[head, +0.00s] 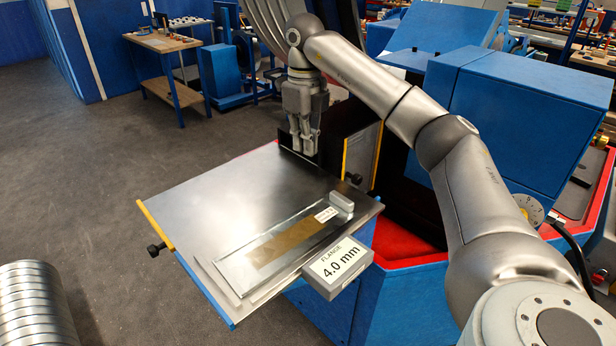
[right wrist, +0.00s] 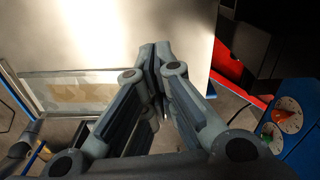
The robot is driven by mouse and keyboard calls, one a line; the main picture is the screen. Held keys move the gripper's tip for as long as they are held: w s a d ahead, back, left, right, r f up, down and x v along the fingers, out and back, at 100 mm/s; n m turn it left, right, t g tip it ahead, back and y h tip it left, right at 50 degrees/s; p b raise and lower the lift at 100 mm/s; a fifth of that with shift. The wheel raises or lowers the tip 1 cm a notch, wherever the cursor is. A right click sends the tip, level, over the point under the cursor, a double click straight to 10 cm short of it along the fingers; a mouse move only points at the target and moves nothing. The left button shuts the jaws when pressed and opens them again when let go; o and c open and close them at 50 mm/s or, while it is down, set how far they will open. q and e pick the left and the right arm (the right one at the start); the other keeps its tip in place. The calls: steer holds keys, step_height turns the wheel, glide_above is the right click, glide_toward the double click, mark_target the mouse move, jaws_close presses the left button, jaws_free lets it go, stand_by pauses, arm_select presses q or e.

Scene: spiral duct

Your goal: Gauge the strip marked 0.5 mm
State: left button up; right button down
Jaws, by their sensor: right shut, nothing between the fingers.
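A brown-gold strip (head: 285,241) lies in a shallow clear-and-grey tray (head: 228,271) on the metal table (head: 215,205). A small white label (head: 327,214) at its right end is too small to read. A small grey block (head: 341,202) sits beside that end. The strip also shows in the right wrist view (right wrist: 80,93), left of the fingers. My right gripper (head: 305,152) is shut and empty, pointing down at the table's far edge, well apart from the strip. It fills the middle of the right wrist view (right wrist: 155,50). My left gripper is out of view.
A grey block marked "FLANGE 4.0 mm" (head: 339,263) is at the table's front right edge. A blue machine (head: 520,110) with a dial (head: 528,208) stands on the right. Ribbed metal duct (head: 35,305) lies at lower left. The table's left and middle are bare.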

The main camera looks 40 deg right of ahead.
mark_target(321, 195)
steer(key=f, duration=0.3)
steer(key=f+p, duration=0.1)
steer(key=f, duration=0.1)
steer(key=shift+s+f, duration=0.2)
steer(key=shift+s, duration=0.2)
step_height(321, 195, down, 4)
steer(key=shift+w+r+p, duration=0.1)
steer(key=shift+w+p, duration=0.05)
steer(key=shift+p, duration=0.45)
steer(key=s, duration=0.1)
steer(key=s+p, duration=0.1)
steer(key=shift+s+d, duration=0.4)
steer(key=shift+s, duration=0.3)
steer(key=shift+s+p, duration=0.3)
steer(key=shift+p, duration=0.05)
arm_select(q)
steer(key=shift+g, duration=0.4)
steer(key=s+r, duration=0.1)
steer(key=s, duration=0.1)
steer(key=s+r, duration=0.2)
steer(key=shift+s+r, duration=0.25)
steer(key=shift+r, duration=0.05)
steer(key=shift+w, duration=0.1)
